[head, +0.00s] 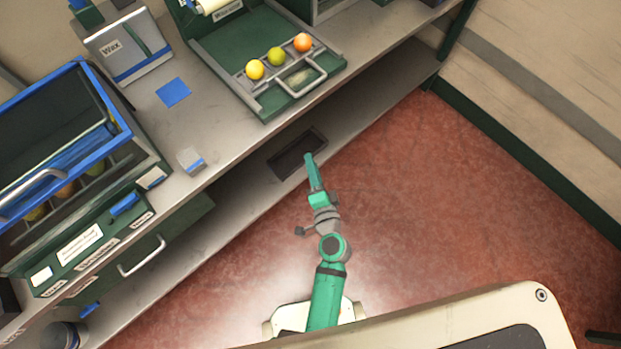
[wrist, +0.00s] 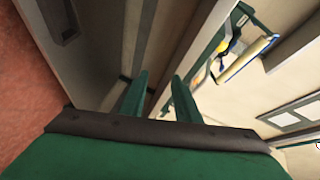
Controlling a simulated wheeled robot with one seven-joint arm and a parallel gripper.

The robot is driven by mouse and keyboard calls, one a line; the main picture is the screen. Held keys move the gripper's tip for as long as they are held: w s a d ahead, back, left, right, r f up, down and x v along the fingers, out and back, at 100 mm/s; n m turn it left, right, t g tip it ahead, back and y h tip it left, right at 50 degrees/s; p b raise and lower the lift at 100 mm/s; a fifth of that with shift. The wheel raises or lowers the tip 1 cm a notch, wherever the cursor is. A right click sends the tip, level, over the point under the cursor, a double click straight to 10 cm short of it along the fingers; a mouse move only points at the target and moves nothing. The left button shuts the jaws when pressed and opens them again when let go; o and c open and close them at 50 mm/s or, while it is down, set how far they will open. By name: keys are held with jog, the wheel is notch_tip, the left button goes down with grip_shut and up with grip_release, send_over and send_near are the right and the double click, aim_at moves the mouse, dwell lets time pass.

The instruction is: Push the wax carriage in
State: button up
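The carriage, a dark green tray (head: 334,66) with a grey handle (head: 318,86) at its front, sits on the counter at the top of the head view, in front of a machine with a pale roller (head: 212,5). The tray appears pulled out. A yellow fruit (head: 255,70), a green fruit (head: 277,57) and an orange fruit (head: 303,42) lie in a row across it. My gripper (head: 309,157) is below and in front of the tray, apart from it, near the counter's lower shelf. In the wrist view my gripper (wrist: 160,76) has its two fingers apart with nothing between them.
A box marked Wax (head: 124,46) stands on the counter, with a blue square (head: 174,92) and a small block (head: 191,159) nearby. A blue-framed case (head: 75,68) is at the left, above a drawer handle (head: 143,258). The red floor (head: 440,210) at the right is clear.

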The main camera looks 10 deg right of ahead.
jog(key=shift+s+a+f+n+g, duration=0.15)
jog(key=shift+s+a+f, duration=0.1)
jog(key=shift+s, duration=0.3)
jog(key=shift+s+a+f+n+g, duration=0.1)
jog(key=shift+s+a+f+n, duration=0.1)
jog(key=shift+s, duration=0.35)
jog(key=shift+s+a+f+n+g, duration=0.15)
jog(key=shift+s+a+f, duration=0.1)
jog(key=shift+s, duration=0.3)
